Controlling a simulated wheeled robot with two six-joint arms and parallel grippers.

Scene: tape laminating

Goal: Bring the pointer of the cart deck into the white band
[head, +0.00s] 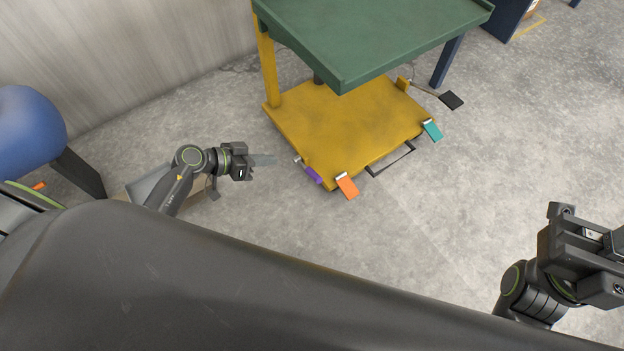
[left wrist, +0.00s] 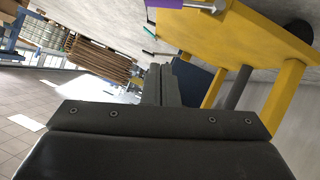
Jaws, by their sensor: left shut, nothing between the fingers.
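The cart has a green deck (head: 375,40) on a yellow base (head: 340,130). Coloured pedals sit along the base's edges: purple (head: 313,174), orange (head: 347,186), teal (head: 432,130) and black (head: 451,100). I cannot make out a pointer or a white band. My left gripper (head: 262,160) is shut and empty, a little left of the purple pedal and apart from it. In the left wrist view its fingers (left wrist: 160,85) are together, with the yellow base (left wrist: 205,35) beyond. My right gripper (head: 560,212) shows partly at the right edge; its fingertips are not clear.
A blue rounded object (head: 30,130) stands at the far left by the pale wall. A black frame (head: 391,158) is at the base's front edge. The concrete floor (head: 440,210) is clear between the cart and my right arm. Stacked brown goods (left wrist: 100,58) show in the left wrist view.

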